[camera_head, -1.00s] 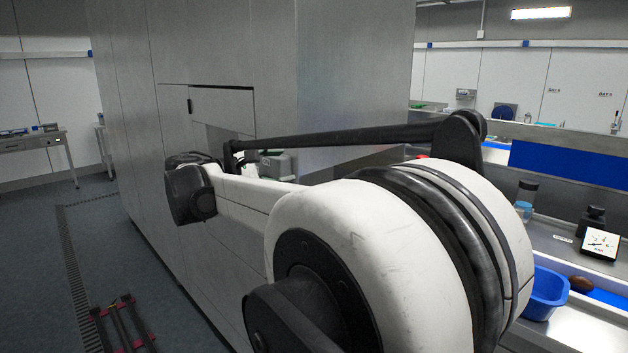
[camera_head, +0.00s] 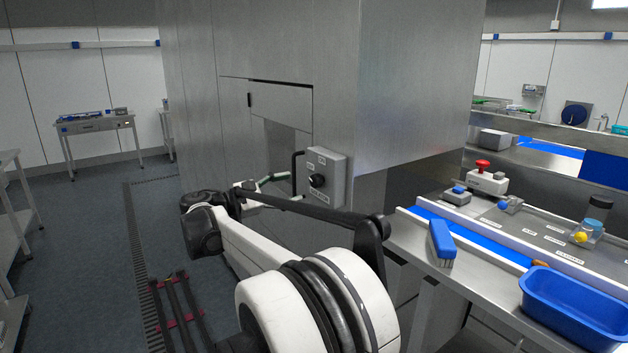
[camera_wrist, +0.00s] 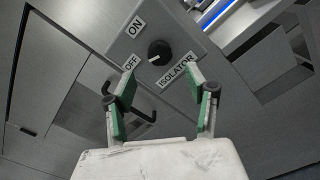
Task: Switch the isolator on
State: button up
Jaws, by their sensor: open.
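The isolator (camera_head: 335,174) is a grey box on the side of the steel cabinet, with a black rotary knob (camera_head: 317,181). In the wrist view the knob (camera_wrist: 159,52) sits between an OFF label (camera_wrist: 131,63), an ON label (camera_wrist: 136,26) and an ISOLATOR label (camera_wrist: 176,70). A pale mark on the knob appears to point toward OFF. My gripper (camera_wrist: 160,88) is open, its green-padded fingers spread on either side of the view below the knob, with nothing between them.
A black bent handle (camera_head: 294,172) stands just left of the isolator. To the right, a steel bench carries a blue brush (camera_head: 441,242), a blue tub (camera_head: 578,307) and a red-topped button box (camera_head: 485,178). Floor at left is mostly clear.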

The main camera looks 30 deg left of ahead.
aim_at(312, 182)
jog(key=p+x, duration=0.1)
jog(key=x, duration=0.7)
jog(key=shift+w+d+p, duration=0.15)
jog(key=shift+w+p, duration=0.05)
jog(key=shift+p, duration=0.15)
jog(key=shift+c, duration=0.2)
jog(key=c, duration=1.1)
